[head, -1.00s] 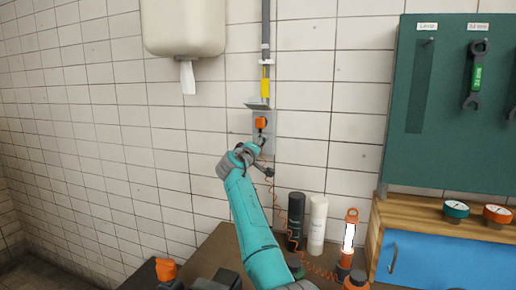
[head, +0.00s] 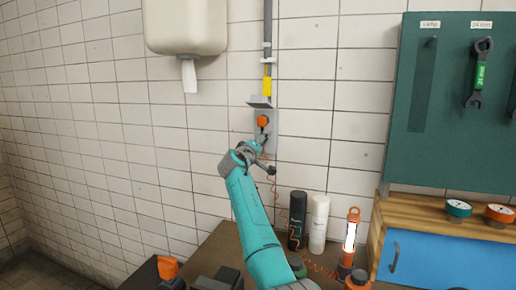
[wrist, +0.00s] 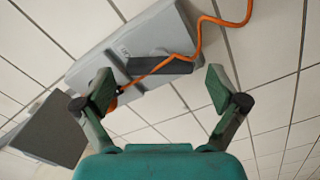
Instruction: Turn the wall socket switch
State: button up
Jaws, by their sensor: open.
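The wall socket is a grey box (head: 271,137) on the white tiled wall, with a hood (head: 260,102) above an orange part (head: 262,121). My gripper (head: 262,139) is in front of its lower part. In the wrist view the grey box (wrist: 130,45) lies beyond my open, empty gripper (wrist: 160,88). A dark grey raised piece (wrist: 160,65), possibly the switch, shows between and beyond the fingertips. The left finger partly hides the orange part. I cannot tell whether either finger touches the socket.
An orange cable (wrist: 203,40) crosses the socket face and hangs down the wall. Below stand a black bottle (head: 297,220), a white bottle (head: 319,222) and a lit orange lamp (head: 351,235). A dispenser (head: 186,25) hangs upper left; a green tool board (head: 450,130) is right.

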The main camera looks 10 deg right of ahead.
jog(key=v, duration=1.2)
dwell(0.3)
